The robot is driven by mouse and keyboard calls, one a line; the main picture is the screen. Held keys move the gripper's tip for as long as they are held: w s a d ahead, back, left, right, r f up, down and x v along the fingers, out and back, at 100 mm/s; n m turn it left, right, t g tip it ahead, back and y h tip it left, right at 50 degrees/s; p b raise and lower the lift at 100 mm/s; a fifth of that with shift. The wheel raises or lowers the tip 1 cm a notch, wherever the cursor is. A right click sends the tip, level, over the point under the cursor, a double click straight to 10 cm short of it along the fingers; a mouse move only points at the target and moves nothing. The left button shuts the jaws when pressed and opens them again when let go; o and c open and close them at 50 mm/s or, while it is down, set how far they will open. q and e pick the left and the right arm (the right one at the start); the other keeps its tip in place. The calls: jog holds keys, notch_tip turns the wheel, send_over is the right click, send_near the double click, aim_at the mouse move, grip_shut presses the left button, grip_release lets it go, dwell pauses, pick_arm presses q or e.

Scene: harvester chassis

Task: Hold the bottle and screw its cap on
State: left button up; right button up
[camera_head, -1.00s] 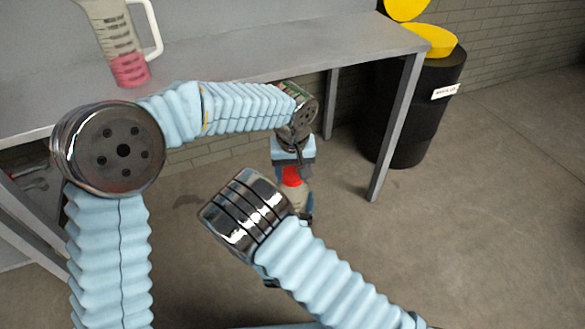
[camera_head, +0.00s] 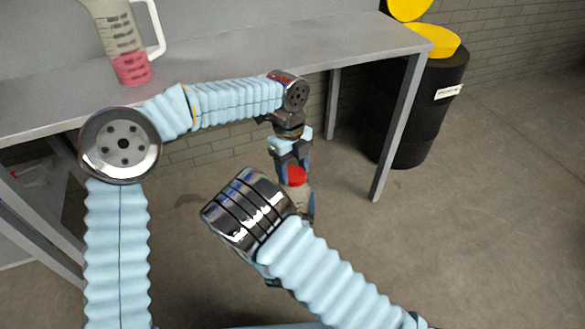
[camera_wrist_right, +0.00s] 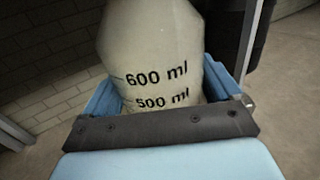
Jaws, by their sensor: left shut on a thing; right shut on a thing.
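A red cap (camera_head: 297,176) is between the fingers of my left gripper (camera_head: 291,165), which is shut on it from above. The pale bottle (camera_head: 300,198) is directly below the cap, upright and partly hidden by my right arm. I cannot tell whether the cap is seated on the neck. In the right wrist view the bottle (camera_wrist_right: 155,50) shows volume marks of 600 ml and 500 ml. My right gripper (camera_wrist_right: 160,110) is shut around the bottle's body. The bottle's neck and cap are out of that view.
A grey metal table (camera_head: 230,60) stands behind my arms, with a leg (camera_head: 398,130) at its right end. On it is a clear jug (camera_head: 128,50) with pink liquid. A black drum (camera_head: 415,120) with yellow parts stands at the right. The floor at the right is clear.

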pick_arm(q)
jog(key=m, duration=0.6)
jog(key=shift+d+m+y, duration=0.15)
jog(key=shift+m+y, duration=0.15)
jog(key=shift+y, duration=0.1)
jog(key=m, duration=0.3)
jog(key=shift+d, duration=0.1)
jog(key=m, duration=0.4)
jog(key=shift+m+y, duration=0.3)
jog(key=shift+y, duration=0.1)
jog(key=o, duration=1)
jog(key=shift+r, duration=2.25)
jog(key=shift+c, duration=0.3)
